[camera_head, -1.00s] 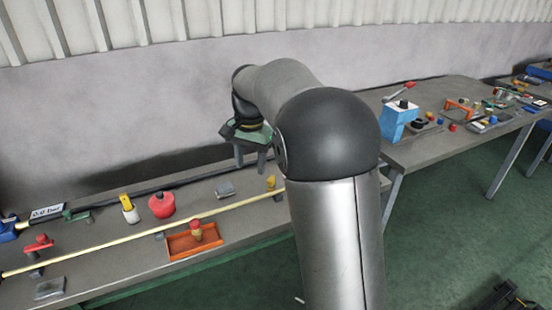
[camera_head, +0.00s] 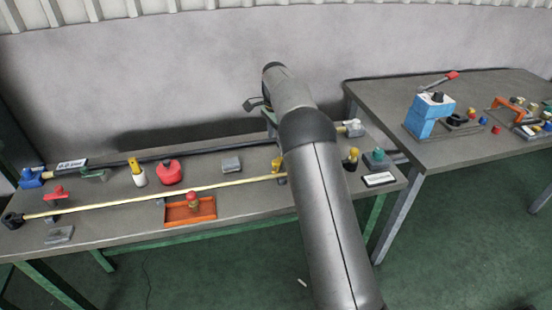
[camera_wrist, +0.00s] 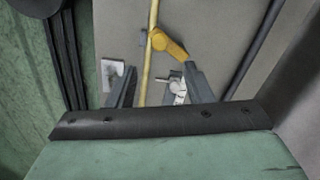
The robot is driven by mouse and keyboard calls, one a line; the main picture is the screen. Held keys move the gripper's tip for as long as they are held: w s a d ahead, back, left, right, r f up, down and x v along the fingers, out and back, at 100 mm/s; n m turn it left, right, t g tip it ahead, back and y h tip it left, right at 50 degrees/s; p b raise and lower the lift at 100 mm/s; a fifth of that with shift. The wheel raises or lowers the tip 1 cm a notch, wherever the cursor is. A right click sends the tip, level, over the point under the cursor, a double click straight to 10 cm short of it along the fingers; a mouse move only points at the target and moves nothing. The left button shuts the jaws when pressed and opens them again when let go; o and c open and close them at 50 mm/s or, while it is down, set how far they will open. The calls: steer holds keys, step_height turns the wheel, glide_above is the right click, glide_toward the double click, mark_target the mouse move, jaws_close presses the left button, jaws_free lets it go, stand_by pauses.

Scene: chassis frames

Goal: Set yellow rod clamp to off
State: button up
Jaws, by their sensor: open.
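A long pale-yellow rod (camera_head: 150,199) lies along the bench, its right part hidden behind my arm. A yellow clamp handle (camera_head: 277,164) stands at the rod just left of my arm; another yellow-topped piece (camera_head: 353,154) stands just right of it. In the wrist view, a yellow lever (camera_wrist: 168,44) sits on the yellow rod (camera_wrist: 152,22), slanting down to the right. I cannot tell which of the two pieces it is. My gripper (camera_wrist: 160,70) is open, its fingers apart below the lever, with nothing clearly held. In the head view my arm mostly hides it.
A dark rod (camera_head: 200,149) runs behind, parallel to the yellow one. A red knob (camera_head: 168,171), a white bottle-like piece with yellow top (camera_head: 137,173), an orange tray (camera_head: 178,214) and a grey block (camera_head: 231,164) stand nearby. A green knob (camera_head: 376,158) and white label (camera_head: 380,179) are at right.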

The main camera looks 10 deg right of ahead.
mark_target(275, 162)
step_height(275, 162, down, 10)
steer(key=shift+f+p, duration=0.1)
steer(key=shift+p, duration=0.6)
jaws_close()
